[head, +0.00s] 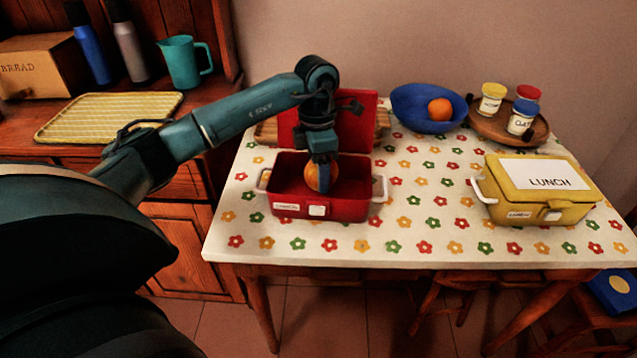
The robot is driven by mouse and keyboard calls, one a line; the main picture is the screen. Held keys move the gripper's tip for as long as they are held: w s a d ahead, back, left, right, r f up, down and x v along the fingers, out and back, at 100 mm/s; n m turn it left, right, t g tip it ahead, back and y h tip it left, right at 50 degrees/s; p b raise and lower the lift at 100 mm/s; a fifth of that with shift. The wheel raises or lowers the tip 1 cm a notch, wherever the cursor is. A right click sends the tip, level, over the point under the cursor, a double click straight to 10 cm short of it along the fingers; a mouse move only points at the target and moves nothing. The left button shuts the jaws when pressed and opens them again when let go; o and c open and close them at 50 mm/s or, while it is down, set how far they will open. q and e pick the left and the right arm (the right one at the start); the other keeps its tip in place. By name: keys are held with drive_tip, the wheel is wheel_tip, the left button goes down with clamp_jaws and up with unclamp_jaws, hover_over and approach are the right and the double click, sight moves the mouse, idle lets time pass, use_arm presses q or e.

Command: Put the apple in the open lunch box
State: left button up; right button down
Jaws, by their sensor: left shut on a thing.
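The open lunch box (283,199) is red, with its lid raised at the back, on the flowered tablecloth. My left gripper (321,185) points down into it. It is shut on a round orange-red fruit, taken as the apple (311,177), inside the box's walls. Whether the fruit touches the box floor cannot be told. The fingers cover part of the fruit. My right gripper does not show.
A closed yellow lunch box (545,188) stands at the right of the table. A blue bowl (405,104) with an orange fruit (440,109) and a wooden tray (541,130) with several jars stand at the back. The table's front middle is clear.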

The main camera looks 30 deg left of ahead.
use_arm(q)
wheel_tip(320, 180, down, 3)
drive_tip(key=shift+f, duration=0.35)
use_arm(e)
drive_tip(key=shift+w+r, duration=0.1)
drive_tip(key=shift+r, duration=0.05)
use_arm(q)
drive_tip(key=shift+f, duration=0.1)
drive_tip(key=shift+f, duration=0.15)
drive_tip(key=o, duration=0.8)
drive_tip(key=shift+c, duration=0.2)
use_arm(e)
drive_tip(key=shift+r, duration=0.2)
